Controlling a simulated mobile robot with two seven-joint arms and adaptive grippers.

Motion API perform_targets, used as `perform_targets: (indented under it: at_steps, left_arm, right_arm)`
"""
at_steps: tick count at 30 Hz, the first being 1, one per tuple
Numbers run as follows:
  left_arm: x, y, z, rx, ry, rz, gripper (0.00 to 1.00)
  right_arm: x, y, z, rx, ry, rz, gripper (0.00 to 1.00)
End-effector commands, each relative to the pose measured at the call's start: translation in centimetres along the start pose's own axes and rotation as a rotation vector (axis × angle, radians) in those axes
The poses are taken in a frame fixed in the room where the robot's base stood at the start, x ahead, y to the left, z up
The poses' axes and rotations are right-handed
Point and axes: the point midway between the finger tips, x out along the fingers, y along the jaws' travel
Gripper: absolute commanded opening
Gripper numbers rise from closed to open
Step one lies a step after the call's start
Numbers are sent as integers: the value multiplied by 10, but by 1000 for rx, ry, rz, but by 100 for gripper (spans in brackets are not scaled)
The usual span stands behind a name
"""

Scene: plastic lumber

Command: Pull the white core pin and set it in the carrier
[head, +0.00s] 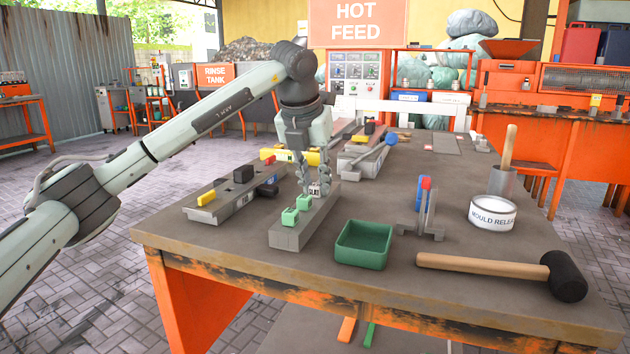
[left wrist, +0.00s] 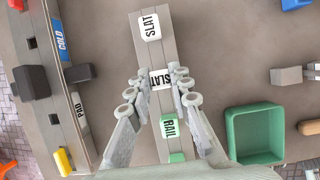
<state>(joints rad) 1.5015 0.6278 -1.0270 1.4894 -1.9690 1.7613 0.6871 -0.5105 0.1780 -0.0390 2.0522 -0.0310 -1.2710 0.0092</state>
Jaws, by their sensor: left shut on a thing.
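My left gripper (head: 314,186) is over a long grey block (head: 304,226) and is shut on a small white pin marked SLAT (left wrist: 160,80). Its fingers stand on both sides of this pin in the left wrist view (left wrist: 153,86). The pin is at the block's top; I cannot tell whether it is lifted. A second white SLAT pin (left wrist: 150,27) sits farther along the block. A green piece marked RAIL (left wrist: 169,128) and another green piece (head: 290,217) sit at its near end. I cannot tell which thing is the carrier. My right gripper is not in view.
A green tray (head: 362,245) stands right of the block. Left is a grey bar with a yellow piece (head: 206,198) and dark pieces. A grey stand (head: 428,220), a white tub (head: 492,213) and a mallet (head: 567,276) are at right. The front middle is clear.

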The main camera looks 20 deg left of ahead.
Motion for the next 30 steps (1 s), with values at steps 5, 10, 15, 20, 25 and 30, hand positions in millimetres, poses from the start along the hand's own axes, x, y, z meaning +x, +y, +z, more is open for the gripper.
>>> perform_targets:
  at_steps: [5, 10, 15, 20, 25, 30]
  left_arm:
    - [2, 0, -2, 1, 6, 1, 0]
    - [3, 0, -2, 1, 7, 1, 0]
    - [2, 0, -2, 1, 7, 1, 41]
    - [2, 0, -2, 1, 5, 1, 44]
    - [2, 0, -1, 1, 5, 1, 55]
    - [1, 0, -1, 1, 4, 1, 61]
  right_arm:
    - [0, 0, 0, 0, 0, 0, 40]
    - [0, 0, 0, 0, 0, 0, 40]
    - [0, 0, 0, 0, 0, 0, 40]
    - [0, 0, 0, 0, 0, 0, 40]
    - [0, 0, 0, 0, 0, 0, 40]
    - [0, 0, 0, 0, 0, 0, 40]
